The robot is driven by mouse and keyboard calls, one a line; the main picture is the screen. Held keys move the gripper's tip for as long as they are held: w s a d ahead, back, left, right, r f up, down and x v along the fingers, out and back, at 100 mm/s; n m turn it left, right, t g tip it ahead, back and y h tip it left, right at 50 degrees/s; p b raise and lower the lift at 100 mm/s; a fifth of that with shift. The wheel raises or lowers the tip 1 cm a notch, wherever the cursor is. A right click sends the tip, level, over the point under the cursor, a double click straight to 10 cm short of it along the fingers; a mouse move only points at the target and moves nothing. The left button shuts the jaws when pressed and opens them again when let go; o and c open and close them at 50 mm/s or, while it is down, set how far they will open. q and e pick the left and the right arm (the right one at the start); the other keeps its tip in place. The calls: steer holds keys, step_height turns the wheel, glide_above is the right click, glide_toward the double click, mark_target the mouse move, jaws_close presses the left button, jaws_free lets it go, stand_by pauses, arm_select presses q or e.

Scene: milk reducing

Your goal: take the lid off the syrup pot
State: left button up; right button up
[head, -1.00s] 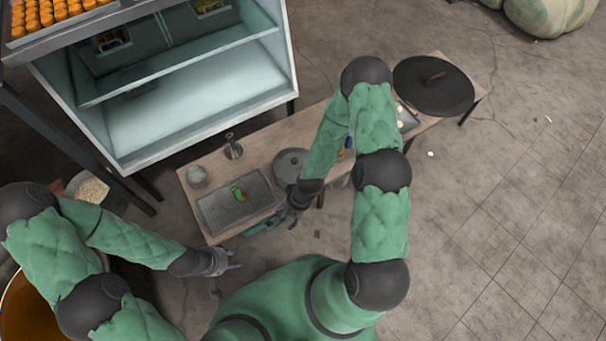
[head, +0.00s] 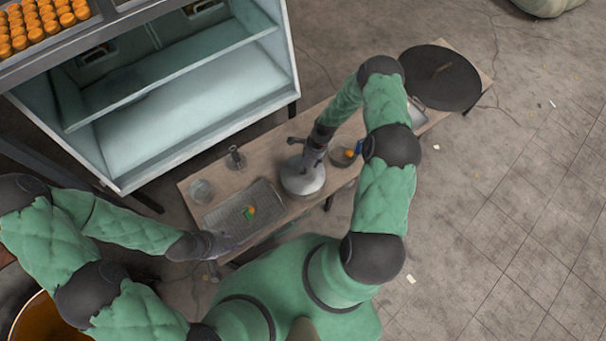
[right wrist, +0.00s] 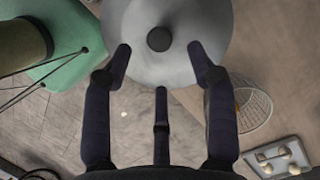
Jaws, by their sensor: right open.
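A round grey lid (head: 301,183) with a dark knob covers the pot on the wooden table in the head view. The pot's body under it is mostly hidden. In the right wrist view the lid (right wrist: 160,68) fills the top middle, its knob (right wrist: 158,39) between and just beyond my fingertips. My right gripper (head: 312,152) is over the lid in the head view, its fingers spread and empty in the right wrist view (right wrist: 160,55). My left gripper (head: 218,243) is by the table's front left corner, apart from the pot. Its finger opening is unclear.
A mesh tray (head: 222,217) with a small green and orange item lies left of the pot. A glass jar (head: 201,191) and a metal utensil (head: 236,157) stand behind it.

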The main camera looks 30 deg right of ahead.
mark_target(303, 172)
steer(key=shift+b+x, duration=1.25)
steer(key=shift+x, duration=1.7)
steer(key=shift+a+r, duration=0.1)
steer(key=shift+c, duration=0.3)
jaws_close()
